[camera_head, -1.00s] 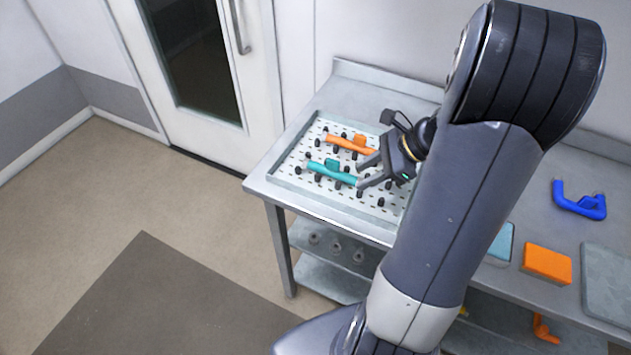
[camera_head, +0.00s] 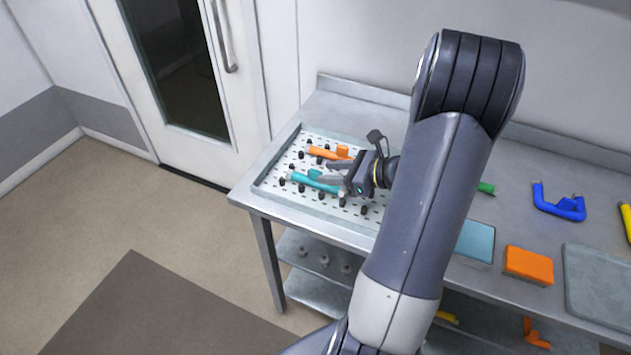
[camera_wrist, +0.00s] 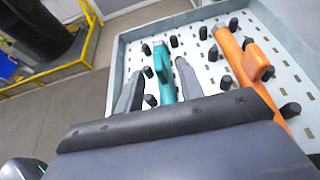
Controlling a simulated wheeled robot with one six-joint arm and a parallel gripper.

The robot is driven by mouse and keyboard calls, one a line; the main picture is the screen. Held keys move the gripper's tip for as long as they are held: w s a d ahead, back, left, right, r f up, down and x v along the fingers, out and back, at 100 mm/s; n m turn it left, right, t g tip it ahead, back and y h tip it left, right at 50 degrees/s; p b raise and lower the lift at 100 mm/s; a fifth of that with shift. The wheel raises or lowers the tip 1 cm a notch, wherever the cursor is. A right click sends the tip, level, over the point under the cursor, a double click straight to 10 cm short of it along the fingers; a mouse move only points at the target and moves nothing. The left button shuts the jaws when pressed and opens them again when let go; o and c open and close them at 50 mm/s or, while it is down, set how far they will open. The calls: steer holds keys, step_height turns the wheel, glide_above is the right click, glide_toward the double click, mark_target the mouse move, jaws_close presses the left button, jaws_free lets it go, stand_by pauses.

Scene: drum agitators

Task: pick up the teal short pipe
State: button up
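The teal short pipe (camera_head: 312,181) lies in the perforated tray (camera_head: 262,190) on the left end of the steel bench, with a small stub on its side. In the wrist view the teal pipe (camera_wrist: 164,75) lies between the two fingers of my gripper (camera_wrist: 158,80), which are apart, with a gap visible on each side. In the head view my gripper (camera_head: 334,179) is at the right end of the pipe. The pipe's near end is hidden behind my gripper body in the wrist view.
An orange pipe (camera_head: 325,153) lies behind the teal one in the tray, near my gripper. Several black pegs stand around both.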

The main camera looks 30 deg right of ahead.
mark_target(322, 173)
steer(key=p+x, duration=0.1)
steer(key=x, duration=0.4)
steer(key=shift+s, duration=0.15)
steer(key=shift+c, duration=0.4)
jaws_close()
